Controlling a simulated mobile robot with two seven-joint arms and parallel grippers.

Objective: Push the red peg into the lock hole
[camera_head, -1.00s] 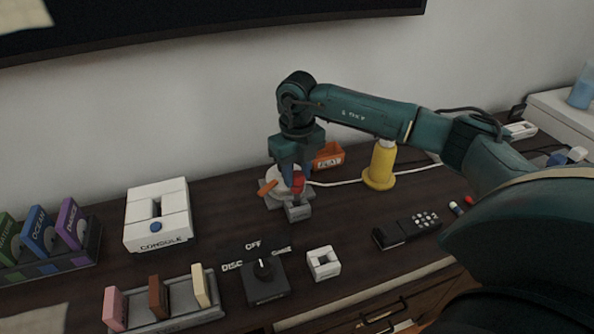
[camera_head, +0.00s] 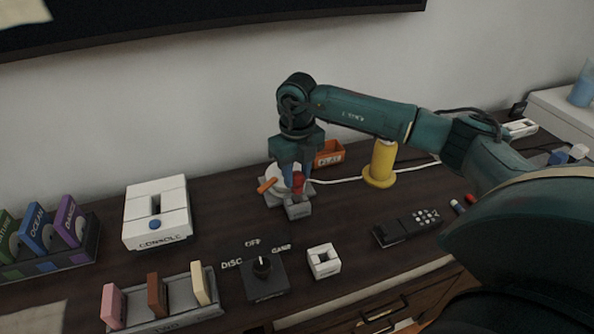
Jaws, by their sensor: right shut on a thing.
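The red peg (camera_head: 298,182) stands at my right gripper's fingers, over a small grey and white lock device (camera_head: 297,210) on the dark wooden console top. My right gripper (camera_head: 292,178) points down from above and is shut on the red peg. The fingers partly cover the peg, and the lock hole is hidden, so I cannot tell how deep the peg sits. An orange piece (camera_head: 266,185) sticks out at the device's left side. My left gripper is not in view.
An orange box (camera_head: 329,155) and a yellow cylinder (camera_head: 381,165) stand close behind and right. A white console (camera_head: 157,226) is left, a black dial box (camera_head: 265,283) and small white block (camera_head: 323,261) in front, a remote (camera_head: 406,229) right.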

